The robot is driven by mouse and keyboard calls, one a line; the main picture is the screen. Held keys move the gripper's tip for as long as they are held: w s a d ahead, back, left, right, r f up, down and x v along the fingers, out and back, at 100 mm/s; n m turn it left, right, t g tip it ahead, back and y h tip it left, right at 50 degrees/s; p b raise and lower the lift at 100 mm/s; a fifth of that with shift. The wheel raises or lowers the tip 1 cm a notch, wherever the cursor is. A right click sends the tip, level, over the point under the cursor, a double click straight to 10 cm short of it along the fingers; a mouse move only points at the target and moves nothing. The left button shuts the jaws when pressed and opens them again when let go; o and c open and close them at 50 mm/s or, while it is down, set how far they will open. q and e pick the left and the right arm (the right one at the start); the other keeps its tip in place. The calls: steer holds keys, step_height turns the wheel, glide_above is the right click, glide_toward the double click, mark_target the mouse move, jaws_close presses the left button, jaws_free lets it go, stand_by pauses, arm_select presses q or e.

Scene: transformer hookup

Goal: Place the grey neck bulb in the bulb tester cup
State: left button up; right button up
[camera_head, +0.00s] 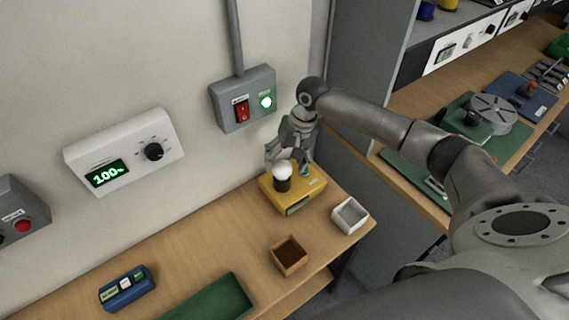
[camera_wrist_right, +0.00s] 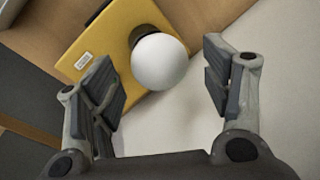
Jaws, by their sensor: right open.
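The bulb (camera_head: 283,170) has a white globe and sits upright in the dark cup (camera_head: 283,185) of the yellow tester (camera_head: 309,190) on the bench. In the right wrist view the white globe (camera_wrist_right: 160,61) hides its neck, so I cannot see the neck's colour. The dark cup (camera_wrist_right: 143,33) shows behind the globe on the yellow tester (camera_wrist_right: 98,43). My right gripper (camera_head: 284,160) is just above the tester beside the bulb. My left gripper is not in view.
A white open box (camera_head: 350,216) and a brown open box (camera_head: 289,256) stand in front of the tester. A green tray (camera_head: 213,300) and a blue device (camera_head: 126,289) lie further left. A grey switch box (camera_head: 244,98) with a green lamp is on the wall behind.

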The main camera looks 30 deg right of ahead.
steer(key=b+v, duration=0.1)
steer(key=v, duration=0.9)
steer(key=shift+r+b, duration=0.3)
steer(key=shift+r, duration=0.05)
steer(key=shift+d, duration=0.15)
